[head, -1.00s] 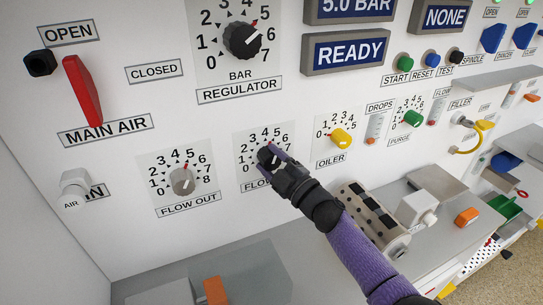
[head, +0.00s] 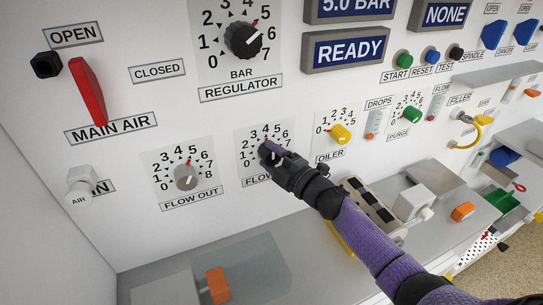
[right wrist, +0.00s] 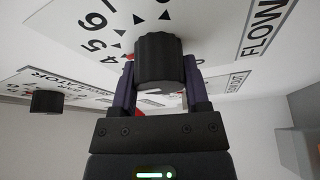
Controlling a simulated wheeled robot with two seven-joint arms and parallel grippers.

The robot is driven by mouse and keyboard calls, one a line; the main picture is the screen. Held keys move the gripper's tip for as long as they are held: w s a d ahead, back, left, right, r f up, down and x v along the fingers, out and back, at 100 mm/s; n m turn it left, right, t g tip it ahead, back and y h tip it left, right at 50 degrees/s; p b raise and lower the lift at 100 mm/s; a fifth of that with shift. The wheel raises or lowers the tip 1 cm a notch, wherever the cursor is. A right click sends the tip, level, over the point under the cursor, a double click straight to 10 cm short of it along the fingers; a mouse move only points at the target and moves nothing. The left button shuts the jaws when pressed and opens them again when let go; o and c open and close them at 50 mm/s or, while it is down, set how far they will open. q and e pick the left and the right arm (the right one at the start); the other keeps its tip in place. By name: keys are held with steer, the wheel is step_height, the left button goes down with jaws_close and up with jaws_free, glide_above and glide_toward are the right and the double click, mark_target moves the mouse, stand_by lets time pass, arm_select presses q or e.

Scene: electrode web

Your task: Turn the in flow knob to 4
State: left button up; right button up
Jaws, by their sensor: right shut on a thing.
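The in flow knob is a dark ribbed knob (right wrist: 162,62) on a white numbered dial (head: 244,147) in the lower middle of the panel. Its label (head: 254,180) shows only "FLOW"; my gripper covers the rest. My right gripper (head: 270,152) is shut on this knob, with one purple finger on each side of it in the right wrist view (right wrist: 160,72). A small red mark shows on the dial around 4 to 5. The knob's pointer is hidden, so I cannot tell its setting. My left gripper is not in view.
The grey flow out knob (head: 186,177) is to the left, the yellow oiler knob (head: 341,133) to the right. The black regulator knob (head: 243,40) is above. The red main air lever (head: 87,87) is far left. A grey ledge (head: 330,262) runs below.

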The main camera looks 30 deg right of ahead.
steer(key=o, duration=1.3)
steer(key=p+v, duration=0.1)
steer(key=v, duration=0.9)
